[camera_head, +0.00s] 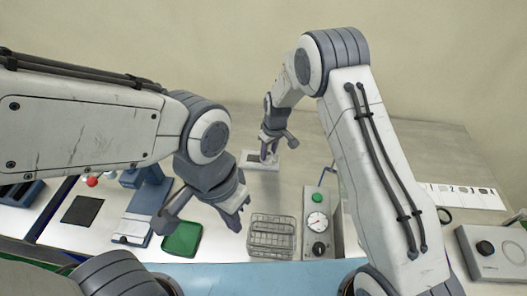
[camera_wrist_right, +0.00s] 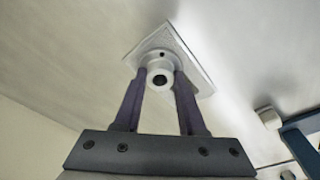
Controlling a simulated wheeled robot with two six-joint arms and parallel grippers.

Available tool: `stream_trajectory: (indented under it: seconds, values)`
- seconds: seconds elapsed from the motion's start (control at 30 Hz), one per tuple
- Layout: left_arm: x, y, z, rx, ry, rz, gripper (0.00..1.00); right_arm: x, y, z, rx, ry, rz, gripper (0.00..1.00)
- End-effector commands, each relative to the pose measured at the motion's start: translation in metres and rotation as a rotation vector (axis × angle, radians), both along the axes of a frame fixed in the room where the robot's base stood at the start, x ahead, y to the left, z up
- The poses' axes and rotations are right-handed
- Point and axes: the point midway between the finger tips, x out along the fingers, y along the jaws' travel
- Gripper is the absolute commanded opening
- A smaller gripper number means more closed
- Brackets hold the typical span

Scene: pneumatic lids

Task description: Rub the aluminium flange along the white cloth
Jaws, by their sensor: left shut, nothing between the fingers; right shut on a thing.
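The white cloth (camera_head: 292,164) lies flat on the bench at the back, with a dark patch showing on it in the head view. My right gripper (camera_head: 266,152) is over the cloth, its fingers pointing down. In the right wrist view the fingers are shut on the pale round aluminium flange (camera_wrist_right: 158,66), one on each side. The square cloth (camera_wrist_right: 190,47) shows directly behind the flange; whether they touch I cannot tell. My left gripper (camera_head: 235,210) is shut and empty, above the bench near the green tray and well apart from the cloth.
A blue stand (camera_head: 150,198) and a dark mat (camera_head: 82,210) are at left. A numbered card (camera_head: 462,196) and grey dial box (camera_head: 495,252) are at right.

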Motion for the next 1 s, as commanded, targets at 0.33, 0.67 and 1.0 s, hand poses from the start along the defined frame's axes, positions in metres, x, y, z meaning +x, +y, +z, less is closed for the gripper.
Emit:
stream_trajectory:
  seconds: [0.33, 0.67, 1.0]
  values:
    - [0.000, 0.000, 0.014, 0.000, 0.000, -0.001, 0.00, 0.000, 0.003, 0.028, 0.000, -0.001, 0.003, 0.00]
    - [0.000, 0.000, 0.024, 0.000, 0.000, -0.002, 0.00, 0.000, 0.001, 0.044, 0.000, -0.002, 0.001, 0.00]
    - [0.000, 0.000, 0.035, 0.000, 0.000, -0.004, 0.00, 0.000, 0.000, 0.061, 0.000, 0.000, 0.000, 0.00]
